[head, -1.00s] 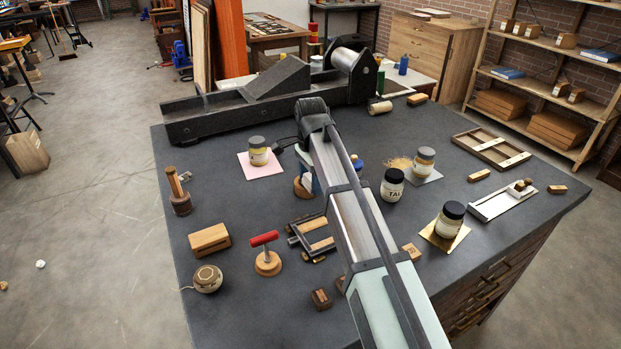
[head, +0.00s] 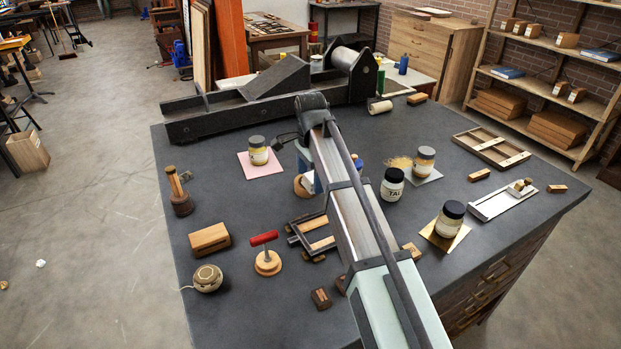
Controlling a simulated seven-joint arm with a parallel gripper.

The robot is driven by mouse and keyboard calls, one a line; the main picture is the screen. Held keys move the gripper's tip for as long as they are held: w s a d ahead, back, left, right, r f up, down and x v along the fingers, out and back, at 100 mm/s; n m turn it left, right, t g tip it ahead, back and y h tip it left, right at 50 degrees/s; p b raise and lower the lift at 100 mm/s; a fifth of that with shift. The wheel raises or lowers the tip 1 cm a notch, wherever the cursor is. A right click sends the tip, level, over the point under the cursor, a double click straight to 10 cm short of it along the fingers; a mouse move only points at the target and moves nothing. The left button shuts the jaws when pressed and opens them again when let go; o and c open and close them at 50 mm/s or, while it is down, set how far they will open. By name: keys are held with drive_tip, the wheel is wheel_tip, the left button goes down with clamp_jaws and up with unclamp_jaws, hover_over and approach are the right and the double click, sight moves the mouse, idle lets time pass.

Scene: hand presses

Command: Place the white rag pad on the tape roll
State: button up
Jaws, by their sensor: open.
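My arm reaches up across the table from the lower right and hides much of the middle. My gripper (head: 284,141) is mostly hidden by the arm; a dark part of it shows left of the elbow, above the table, with no held object visible. A tan round object (head: 301,187), possibly the tape roll, shows partly at the left edge of the arm. A small pale patch shows just above it; I cannot tell if this is the white rag pad or part of my wrist. The pad is not clearly seen anywhere else.
A jar on a pink sheet (head: 258,155) stands left of the gripper. A dark press (head: 270,90) spans the back. A red-handled tool (head: 267,257), a wooden block (head: 209,238) and a twine ball (head: 208,278) lie front left. Several jars stand right of the arm.

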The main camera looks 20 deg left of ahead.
sight(310, 177)
wheel_tip(310, 177, up, 11)
idle(0.4)
